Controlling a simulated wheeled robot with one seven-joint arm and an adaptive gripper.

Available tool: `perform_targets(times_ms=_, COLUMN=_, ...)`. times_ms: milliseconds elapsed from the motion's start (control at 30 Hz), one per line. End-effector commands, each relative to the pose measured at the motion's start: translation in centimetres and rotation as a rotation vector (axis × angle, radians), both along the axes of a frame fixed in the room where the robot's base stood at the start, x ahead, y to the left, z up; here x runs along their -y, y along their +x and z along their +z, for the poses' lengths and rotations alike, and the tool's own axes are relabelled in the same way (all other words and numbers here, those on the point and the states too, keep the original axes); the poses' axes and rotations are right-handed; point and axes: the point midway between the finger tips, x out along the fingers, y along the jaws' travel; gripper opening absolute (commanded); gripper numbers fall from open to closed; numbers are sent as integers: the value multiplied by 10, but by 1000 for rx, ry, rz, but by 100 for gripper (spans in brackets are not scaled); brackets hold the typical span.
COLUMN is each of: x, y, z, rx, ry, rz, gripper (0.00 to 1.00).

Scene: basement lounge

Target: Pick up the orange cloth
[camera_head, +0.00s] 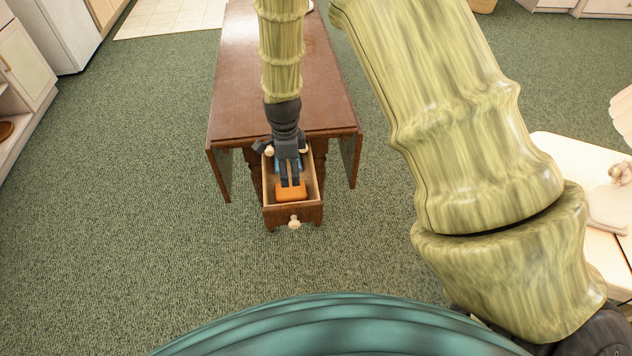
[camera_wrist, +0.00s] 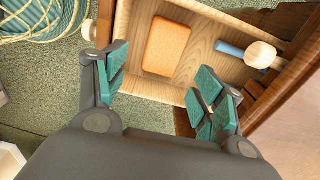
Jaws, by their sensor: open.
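The orange cloth (camera_head: 291,192) lies flat in the front part of an open wooden drawer (camera_head: 314,190). In the wrist view the cloth (camera_wrist: 166,46) is a neat rounded rectangle on the pale drawer floor, fully visible and just beyond my fingers. My gripper (camera_head: 290,182) points down over the drawer and overlaps the cloth's back edge in the head view. In the wrist view my gripper (camera_wrist: 161,84) has its teal-padded fingers spread wide, with nothing between them. I cannot tell its exact height above the cloth.
A blue item (camera_wrist: 240,55) and a pale round-ended object (camera_wrist: 262,55) are beside the cloth, toward the drawer's back. The drawer's walls and knob (camera_head: 294,223) are close around. The brown drop-leaf table (camera_head: 235,75) stands behind. Green carpet (camera_head: 150,200) is clear on the left.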

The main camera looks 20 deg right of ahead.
Motion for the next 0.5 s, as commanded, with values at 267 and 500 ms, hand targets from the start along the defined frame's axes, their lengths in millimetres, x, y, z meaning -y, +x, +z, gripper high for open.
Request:
perform_targets(times_ms=267, x=0, y=-1, z=-31, rx=-3, ry=1, rz=-1, gripper=84)
perform_targets(times_ms=500, x=0, y=0, z=-51, rx=-1, ry=0, rz=-1, gripper=84)
